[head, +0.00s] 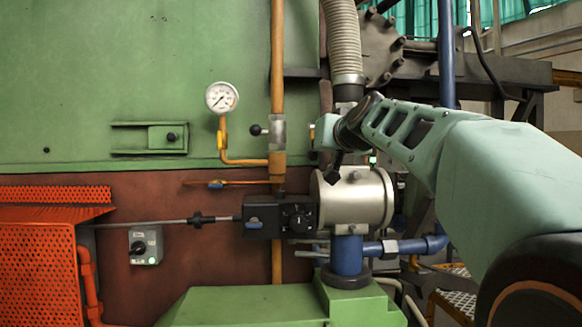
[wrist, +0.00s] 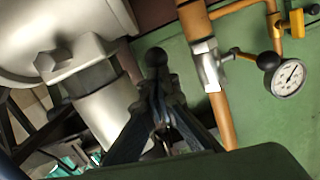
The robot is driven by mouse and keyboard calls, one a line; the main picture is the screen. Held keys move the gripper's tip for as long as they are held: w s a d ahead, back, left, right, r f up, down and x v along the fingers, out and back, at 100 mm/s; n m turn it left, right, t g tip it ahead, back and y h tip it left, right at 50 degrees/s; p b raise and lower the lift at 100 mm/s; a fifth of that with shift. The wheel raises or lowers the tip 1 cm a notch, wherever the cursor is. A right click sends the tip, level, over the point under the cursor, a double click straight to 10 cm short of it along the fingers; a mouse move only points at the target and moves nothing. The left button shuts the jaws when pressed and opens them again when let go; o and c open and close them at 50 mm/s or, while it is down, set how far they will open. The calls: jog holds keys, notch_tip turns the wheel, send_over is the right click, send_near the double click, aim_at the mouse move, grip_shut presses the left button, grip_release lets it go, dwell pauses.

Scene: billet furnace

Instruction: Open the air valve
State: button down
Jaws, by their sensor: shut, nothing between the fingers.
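My gripper (head: 336,162) is in the head view at the lower end of my arm, just above the silver cylindrical housing (head: 352,200). In the wrist view its dark fingers (wrist: 157,92) come together, shut and empty. No valve is labelled as the air valve. A silver valve body (head: 278,132) on the yellow upright pipe has a short lever with a black ball (head: 256,130) pointing left. It also shows in the wrist view (wrist: 207,66), apart from the fingers.
A pressure gauge (head: 222,98) stands on a yellow branch pipe left of the valve. A black actuator box (head: 280,216) with a rod sits left of the housing. A ribbed hose (head: 343,40) comes down behind my wrist. An orange perforated guard (head: 40,260) is lower left.

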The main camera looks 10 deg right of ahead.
jog(key=shift+w+f+t+b, duration=0.2)
jog(key=shift+f+t+b, duration=0.2)
jog(key=shift+b, duration=1)
jog(key=shift+w+f+t+b, duration=0.25)
jog(key=shift+f+b, duration=0.25)
jog(key=shift+b, duration=0.9)
jog(key=t+b, duration=0.1)
jog(key=b, duration=0.1)
jog(key=shift+w+b, duration=0.2)
jog(key=shift+b, duration=0.15)
jog(key=shift+w, duration=0.1)
jog(key=shift+w+b, duration=0.3)
jog(key=shift+b, duration=0.55)
